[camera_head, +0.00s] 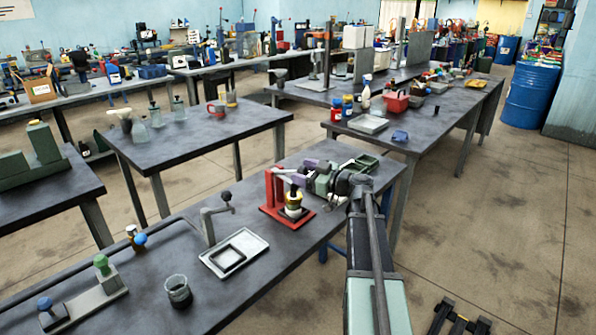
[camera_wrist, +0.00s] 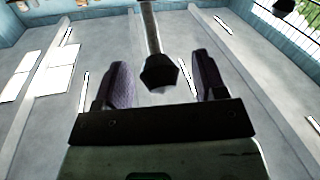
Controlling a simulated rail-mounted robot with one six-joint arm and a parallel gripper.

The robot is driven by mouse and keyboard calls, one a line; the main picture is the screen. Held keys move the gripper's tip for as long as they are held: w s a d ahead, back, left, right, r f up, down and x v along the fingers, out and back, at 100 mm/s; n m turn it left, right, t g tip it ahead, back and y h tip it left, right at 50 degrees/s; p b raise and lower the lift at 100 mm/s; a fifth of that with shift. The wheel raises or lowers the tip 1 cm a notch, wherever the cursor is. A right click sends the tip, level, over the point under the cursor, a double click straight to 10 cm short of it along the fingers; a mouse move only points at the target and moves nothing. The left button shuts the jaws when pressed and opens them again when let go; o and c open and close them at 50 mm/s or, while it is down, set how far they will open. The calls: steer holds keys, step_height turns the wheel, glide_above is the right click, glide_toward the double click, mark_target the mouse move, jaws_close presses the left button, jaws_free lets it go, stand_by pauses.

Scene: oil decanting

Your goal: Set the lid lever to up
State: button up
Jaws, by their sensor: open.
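A red stand (camera_head: 271,196) on the near bench holds a yellowish jar-like part (camera_head: 293,208) with a dark top. My gripper (camera_head: 302,169) is beside the upper part of this stand, its purple fingers pointing left. In the wrist view my gripper (camera_wrist: 160,78) is open, with one purple finger at each side. A grey rod with a black faceted knob (camera_wrist: 160,73), seemingly the lid lever, comes down from the top edge between the fingers. A gap shows on both sides of the knob. Whether the knob lies between the fingertips or beyond them is unclear.
Left of the stand are a grey tray (camera_head: 234,253), a crank on a post (camera_head: 209,228) with a black ball, and a beaker of dark liquid (camera_head: 178,291). A green box (camera_head: 362,163) sits behind my arm. The floor at right is mostly clear.

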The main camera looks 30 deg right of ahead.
steer(key=shift+x, duration=1.15)
